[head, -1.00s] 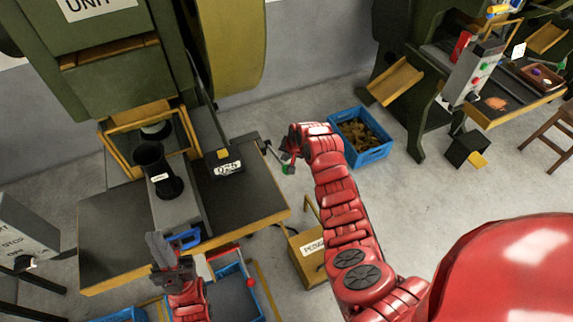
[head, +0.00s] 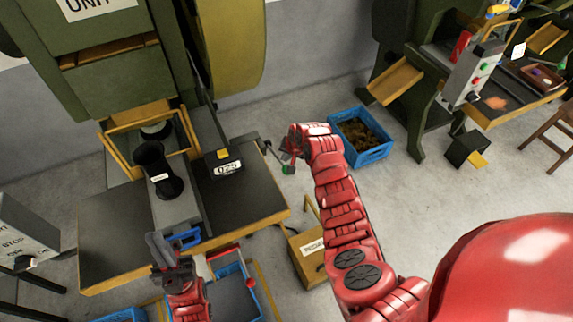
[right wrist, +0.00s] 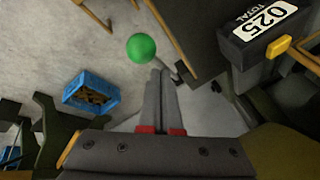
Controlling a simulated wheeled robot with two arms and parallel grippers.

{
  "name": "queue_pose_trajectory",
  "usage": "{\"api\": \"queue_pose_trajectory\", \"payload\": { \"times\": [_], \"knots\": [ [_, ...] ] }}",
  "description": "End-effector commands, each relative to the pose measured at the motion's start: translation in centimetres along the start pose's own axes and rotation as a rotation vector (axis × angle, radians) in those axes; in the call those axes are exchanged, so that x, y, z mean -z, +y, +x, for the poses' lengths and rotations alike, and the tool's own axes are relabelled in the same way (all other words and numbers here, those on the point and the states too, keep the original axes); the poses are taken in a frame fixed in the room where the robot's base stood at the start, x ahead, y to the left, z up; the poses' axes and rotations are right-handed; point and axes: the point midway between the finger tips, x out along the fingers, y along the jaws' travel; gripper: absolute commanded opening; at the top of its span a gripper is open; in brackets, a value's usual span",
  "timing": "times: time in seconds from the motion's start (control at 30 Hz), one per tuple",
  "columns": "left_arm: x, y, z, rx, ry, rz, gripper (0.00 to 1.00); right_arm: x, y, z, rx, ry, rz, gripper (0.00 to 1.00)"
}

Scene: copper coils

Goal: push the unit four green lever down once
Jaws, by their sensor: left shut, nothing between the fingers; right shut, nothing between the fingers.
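The green lever knob (head: 288,170) is at the right side of the press table, at the end of a thin dark arm. In the right wrist view the green ball (right wrist: 141,47) is just ahead and slightly left of my right fingertips. My right gripper (right wrist: 160,73) is shut and empty; it also shows in the head view (head: 287,157), close to the knob. I cannot tell whether they touch. My left gripper (head: 158,240) is shut and empty over the front of the table, near a blue piece (head: 184,239).
A counter reading 025 (head: 229,168) stands on the table (head: 112,225), beside the black cup (head: 158,170). A blue crate of copper-coloured pieces (head: 360,137) and a yellow pedal box (head: 307,255) stand on the floor. Another machine (head: 400,60) is at the back right.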

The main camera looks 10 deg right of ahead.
Motion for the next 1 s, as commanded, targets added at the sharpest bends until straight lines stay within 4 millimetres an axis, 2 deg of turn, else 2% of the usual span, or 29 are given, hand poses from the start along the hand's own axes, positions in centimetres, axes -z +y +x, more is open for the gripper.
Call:
{"api": "queue_pose_trajectory", "payload": {
  "times": [1.0],
  "knots": [
    [-0.02,0.01,-0.12,0.000,0.000,0.000,0.00,-0.66,0.67,0.86,-0.001,-0.001,0.000,0.00]
  ]
}}
